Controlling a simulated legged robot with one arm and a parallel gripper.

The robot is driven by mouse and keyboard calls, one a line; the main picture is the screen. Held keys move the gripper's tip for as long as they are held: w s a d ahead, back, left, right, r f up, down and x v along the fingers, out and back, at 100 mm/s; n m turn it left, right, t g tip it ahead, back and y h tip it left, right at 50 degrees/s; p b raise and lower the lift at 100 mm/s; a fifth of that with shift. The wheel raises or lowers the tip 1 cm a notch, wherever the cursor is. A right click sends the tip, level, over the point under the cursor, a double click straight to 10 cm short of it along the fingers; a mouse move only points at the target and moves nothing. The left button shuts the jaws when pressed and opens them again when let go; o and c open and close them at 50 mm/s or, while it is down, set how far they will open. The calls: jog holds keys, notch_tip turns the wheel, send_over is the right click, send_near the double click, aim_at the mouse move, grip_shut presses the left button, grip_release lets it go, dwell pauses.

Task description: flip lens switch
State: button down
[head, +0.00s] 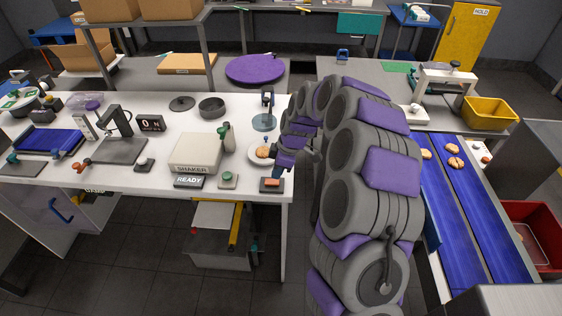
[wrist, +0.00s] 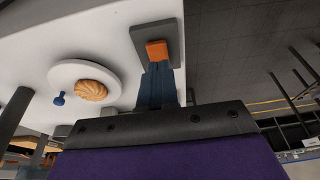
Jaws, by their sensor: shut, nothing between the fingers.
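The lens switch (head: 271,187) is a dark block with an orange rocker near the front right edge of the white table. In the wrist view the orange rocker (wrist: 157,49) sits on its dark grey base (wrist: 143,33). My gripper (head: 277,174) is shut and empty, pointing down at the switch from behind it. In the wrist view its fingertips (wrist: 157,66) are right at the rocker's near edge and hide part of it; I cannot tell whether they touch. A stand with a round light-blue base, perhaps the lens (head: 266,98), stands farther back.
A white plate (head: 251,154) with a biscuit (head: 264,152) lies just behind the switch. A green button box (head: 228,180), the READY sign (head: 188,181) and the shaker (head: 196,153) stand to the left. The table's front and right edges are close.

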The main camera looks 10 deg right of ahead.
notch_tip(320, 180, down, 2)
jog(key=shift+f, duration=0.15)
dwell(0.3)
jog(key=shift+w+a+r, duration=0.25)
jog(key=shift+a+r, duration=0.15)
jog(key=shift+a, duration=0.25)
jog(key=shift+r, duration=0.1)
